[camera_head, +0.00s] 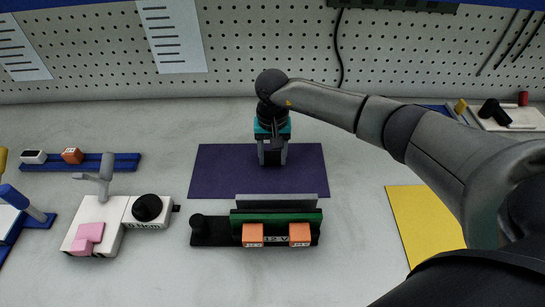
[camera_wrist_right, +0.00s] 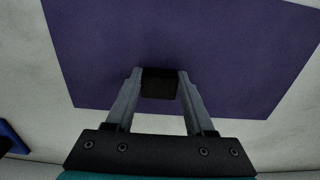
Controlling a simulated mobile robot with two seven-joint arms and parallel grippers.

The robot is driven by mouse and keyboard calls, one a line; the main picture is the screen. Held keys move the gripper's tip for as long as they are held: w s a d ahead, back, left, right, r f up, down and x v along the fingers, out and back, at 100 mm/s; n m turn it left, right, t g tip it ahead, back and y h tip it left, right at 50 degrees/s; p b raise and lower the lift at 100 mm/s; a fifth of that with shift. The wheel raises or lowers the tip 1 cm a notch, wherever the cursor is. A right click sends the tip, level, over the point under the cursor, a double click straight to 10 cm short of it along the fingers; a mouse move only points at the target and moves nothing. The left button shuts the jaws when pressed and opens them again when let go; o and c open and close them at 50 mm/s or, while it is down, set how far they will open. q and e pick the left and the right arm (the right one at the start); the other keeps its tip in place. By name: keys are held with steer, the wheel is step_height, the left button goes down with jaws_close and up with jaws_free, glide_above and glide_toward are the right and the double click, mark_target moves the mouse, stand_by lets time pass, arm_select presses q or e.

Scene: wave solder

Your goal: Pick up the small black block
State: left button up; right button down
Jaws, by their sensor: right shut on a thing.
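The small black block (camera_wrist_right: 159,83) sits between the fingertips of my right gripper (camera_wrist_right: 158,90) in the right wrist view. My right gripper is shut on it, over the purple mat (camera_wrist_right: 215,60). In the head view my right gripper (camera_head: 272,158) points down at the back middle of the purple mat (camera_head: 220,172). The block is hard to make out there. I cannot tell whether the block touches the mat. My left gripper is not in view.
In front of the mat stands a black fixture (camera_head: 210,232) with a green board and orange blocks (camera_head: 253,234). A white device (camera_head: 115,225) stands to the left. A yellow mat (camera_head: 425,225) lies to the right. A pegboard (camera_head: 270,45) closes off the back.

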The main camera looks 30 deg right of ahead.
mark_target(272, 158)
step_height(272, 158, up, 20)
steer(key=p, duration=0.2)
stand_by(0.4)
stand_by(0.7)
